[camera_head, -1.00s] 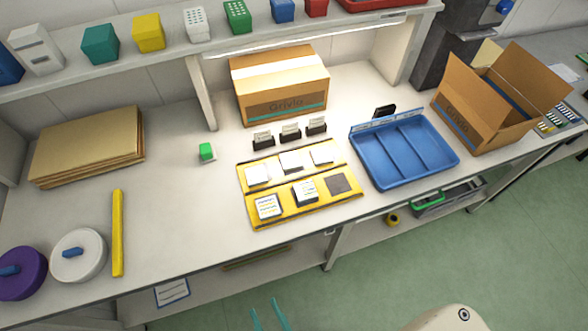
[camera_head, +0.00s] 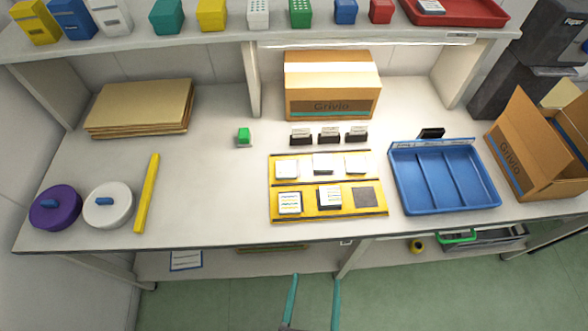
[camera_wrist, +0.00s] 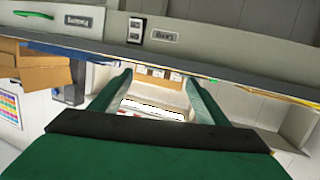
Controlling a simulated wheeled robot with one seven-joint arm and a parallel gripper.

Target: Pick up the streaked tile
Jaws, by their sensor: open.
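A yellow board (camera_head: 300,182) lies on the bench with two rows of tiles. The front-left tile (camera_head: 289,203) is white with coloured lines, and the front-middle tile (camera_head: 329,198) is also marked with lines and looks thicker. Which one is the streaked tile is too small to tell surely. The front-right place holds a dark square (camera_head: 367,197). The back row holds paler tiles (camera_head: 287,169). My gripper (camera_head: 315,278) is open and empty, in front of the bench edge and apart from the tiles. In the wrist view its two teal fingers (camera_wrist: 158,82) are spread.
Behind the board stand small dark card holders (camera_head: 329,136) and a cardboard box (camera_head: 332,88). A blue divided tray (camera_head: 444,176) is to the right, beside an open carton (camera_head: 535,150). A yellow bar (camera_head: 147,193) and round lidded pots (camera_head: 108,205) are left. Bench between is clear.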

